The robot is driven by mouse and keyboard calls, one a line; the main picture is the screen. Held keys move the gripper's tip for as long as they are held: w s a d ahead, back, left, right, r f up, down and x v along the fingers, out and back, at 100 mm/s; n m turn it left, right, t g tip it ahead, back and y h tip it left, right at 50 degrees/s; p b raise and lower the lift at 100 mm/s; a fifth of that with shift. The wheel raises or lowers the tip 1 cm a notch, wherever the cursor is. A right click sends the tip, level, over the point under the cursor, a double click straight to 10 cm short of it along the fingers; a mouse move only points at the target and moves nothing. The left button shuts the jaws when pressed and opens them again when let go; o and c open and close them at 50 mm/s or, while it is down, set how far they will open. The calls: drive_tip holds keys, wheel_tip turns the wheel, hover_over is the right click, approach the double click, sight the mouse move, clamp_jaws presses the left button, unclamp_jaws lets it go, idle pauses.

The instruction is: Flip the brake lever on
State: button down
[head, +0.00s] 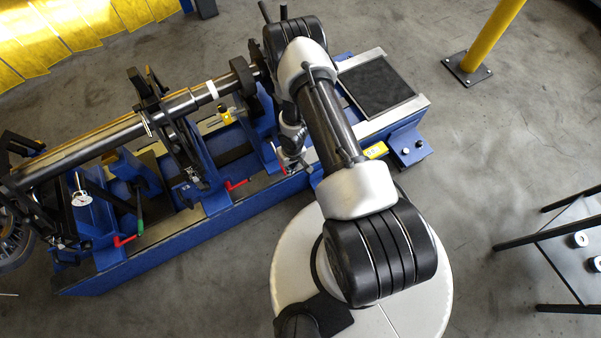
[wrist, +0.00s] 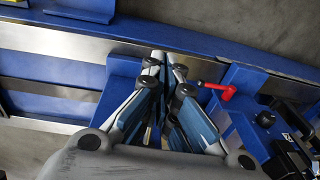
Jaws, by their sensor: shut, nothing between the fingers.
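In the head view, a red lever (head: 237,184) is on the front of the blue rotor balancing machine (head: 190,225), below the shaft. A second red lever (head: 124,240) is further left, and a small red part shows beside my gripper (head: 292,166). I cannot tell which of them is the brake lever. In the wrist view, my gripper (wrist: 165,56) is shut and empty over the blue frame. A red lever (wrist: 222,91) lies to the right of its fingertips, apart from them in the picture.
The long shaft (head: 110,140) lies across the machine's supports. A dark panel (head: 377,86) is at the machine's right end. A yellow post (head: 485,45) stands at upper right, and a dark-legged table (head: 575,250) at right. Open floor lies between them.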

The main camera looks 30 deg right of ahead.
drive_tip(key=s+d+r+p, duration=0.1)
drive_tip(key=s+r+p, duration=0.1)
drive_tip(key=s+r, duration=0.5)
drive_tip(key=shift+s+p, duration=0.4)
drive_tip(key=shift+s, duration=0.45)
drive_tip(key=shift+r, duration=0.1)
